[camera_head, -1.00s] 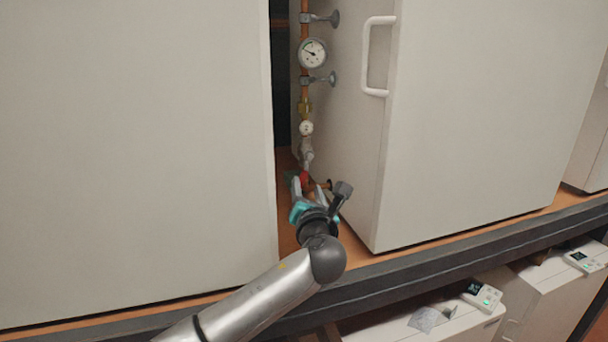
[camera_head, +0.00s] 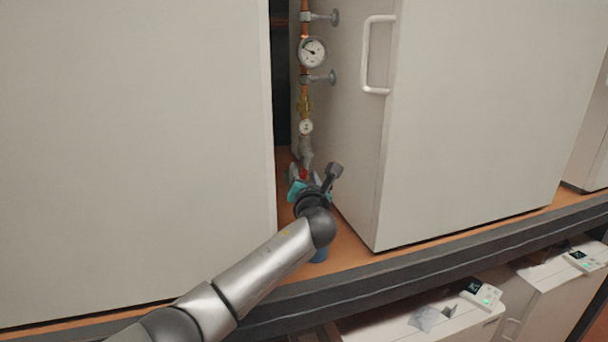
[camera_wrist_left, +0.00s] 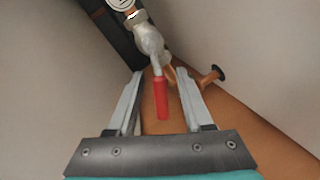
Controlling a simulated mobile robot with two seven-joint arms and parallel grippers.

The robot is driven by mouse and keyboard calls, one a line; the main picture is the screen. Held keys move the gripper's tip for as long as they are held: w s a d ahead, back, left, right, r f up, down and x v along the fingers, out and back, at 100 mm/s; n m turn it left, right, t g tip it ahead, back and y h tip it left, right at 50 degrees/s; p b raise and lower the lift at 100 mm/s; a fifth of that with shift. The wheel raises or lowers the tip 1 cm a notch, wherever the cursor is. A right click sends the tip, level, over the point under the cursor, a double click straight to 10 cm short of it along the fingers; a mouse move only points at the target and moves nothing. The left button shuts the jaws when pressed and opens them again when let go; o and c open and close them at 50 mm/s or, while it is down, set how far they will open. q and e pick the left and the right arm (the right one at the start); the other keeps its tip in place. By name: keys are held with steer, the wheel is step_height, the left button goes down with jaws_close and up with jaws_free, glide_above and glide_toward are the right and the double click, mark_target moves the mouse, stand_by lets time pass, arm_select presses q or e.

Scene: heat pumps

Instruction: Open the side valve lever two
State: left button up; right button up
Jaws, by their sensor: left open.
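The red valve lever (camera_wrist_left: 161,98) shows in the left wrist view, hanging from a grey valve body (camera_wrist_left: 149,40) at the bottom of a vertical pipe. In the head view only a little of the red lever (camera_head: 303,174) shows above my gripper. My left gripper (camera_wrist_left: 160,85) is open, with one finger on each side of the lever in the picture. I cannot tell whether either finger touches it. In the head view my left gripper (camera_head: 302,180) is in the gap between two white cabinets, and its fingers are partly hidden. My right gripper is not in view.
A white cabinet (camera_head: 140,150) stands close on the left, another (camera_head: 480,110) with a handle (camera_head: 375,55) on the right. A black-ended copper stub (camera_wrist_left: 216,74) sits right of the lever.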

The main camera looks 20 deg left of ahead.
arm_select(q)
steer(key=shift+c, duration=0.4)
jaws_close()
stand_by(0.9)
